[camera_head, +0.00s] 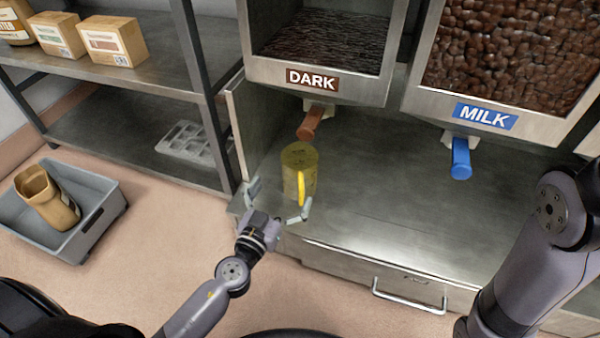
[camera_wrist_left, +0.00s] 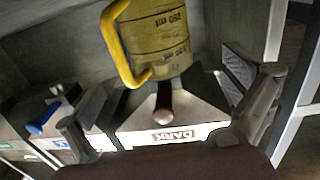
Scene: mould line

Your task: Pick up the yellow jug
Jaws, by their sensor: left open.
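The yellow jug (camera_head: 298,165) stands upright on the metal counter, below the brown spout of the DARK dispenser. It is see-through, with dark markings and a solid yellow handle on its near side. My left gripper (camera_head: 277,202) is open just in front of the jug, one finger to each side and apart from it. In the left wrist view the jug (camera_wrist_left: 158,40) shows between and beyond the open fingers (camera_wrist_left: 165,112), with its handle at the left. My right arm shows at the right edge of the head view, but its gripper is out of view.
The DARK dispenser (camera_head: 322,40) and its spout (camera_head: 311,122) hang above the jug. The MILK dispenser (camera_head: 500,60) with a blue spout (camera_head: 460,158) is at the right. The counter (camera_head: 400,200) between is clear. A metal shelf (camera_head: 120,70) stands left; a grey bin (camera_head: 100,195) holds a tan container.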

